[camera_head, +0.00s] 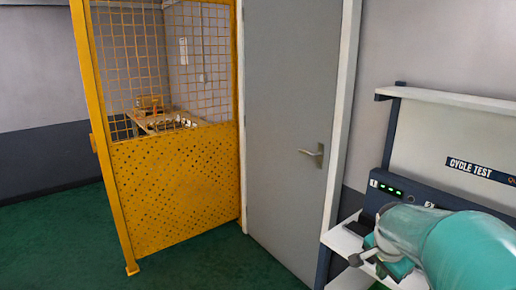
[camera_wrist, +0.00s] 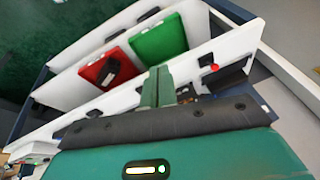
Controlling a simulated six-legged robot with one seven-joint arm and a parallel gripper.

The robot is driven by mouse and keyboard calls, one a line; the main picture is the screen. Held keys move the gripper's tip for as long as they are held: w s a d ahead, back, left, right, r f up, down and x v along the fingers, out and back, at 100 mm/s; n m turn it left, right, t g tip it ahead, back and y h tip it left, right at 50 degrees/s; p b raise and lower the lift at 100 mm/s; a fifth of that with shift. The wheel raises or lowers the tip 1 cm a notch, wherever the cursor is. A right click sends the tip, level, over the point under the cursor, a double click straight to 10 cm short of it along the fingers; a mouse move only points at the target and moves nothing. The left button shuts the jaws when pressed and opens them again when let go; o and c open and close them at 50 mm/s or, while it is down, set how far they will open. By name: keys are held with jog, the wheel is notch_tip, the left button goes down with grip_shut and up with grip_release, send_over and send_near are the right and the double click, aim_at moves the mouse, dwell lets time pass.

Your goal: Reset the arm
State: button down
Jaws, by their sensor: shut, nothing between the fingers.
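My gripper (camera_wrist: 158,74) shows in the wrist view with its two green fingers together and nothing between them. It is above or in front of the white-edged workbench; the exact gap cannot be told. In the head view my teal arm reaches in from the lower right, and my gripper (camera_head: 362,258) is low over the white bench shelf (camera_head: 342,238). Part of the gripper is hidden behind the arm there.
In the wrist view a red panel (camera_wrist: 92,73) and a green panel (camera_wrist: 150,44) lie in white trays. A red button (camera_wrist: 215,67) is beside a dark box. In the head view are a yellow mesh cage (camera_head: 180,190), a grey door (camera_head: 285,130) and open green floor (camera_head: 50,235).

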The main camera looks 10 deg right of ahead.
jog(key=s+a+r+n+t+y, duration=0.1)
jog(key=s+a+r+n, duration=0.1)
jog(key=a+n, duration=0.3)
jog(key=s+a+r+n+t+y, duration=0.1)
jog(key=s+a+n, duration=0.3)
jog(key=a, duration=0.9)
jog(key=s+a+r+n+y, duration=0.1)
jog(key=s+a+r+n, duration=0.2)
jog(key=a+n, duration=0.3)
jog(key=s+a, duration=0.1)
jog(key=a, duration=0.2)
jog(key=shift+n+t, duration=0.3)
jog(key=shift+t, duration=0.1)
jog(key=shift+s+r, duration=0.1)
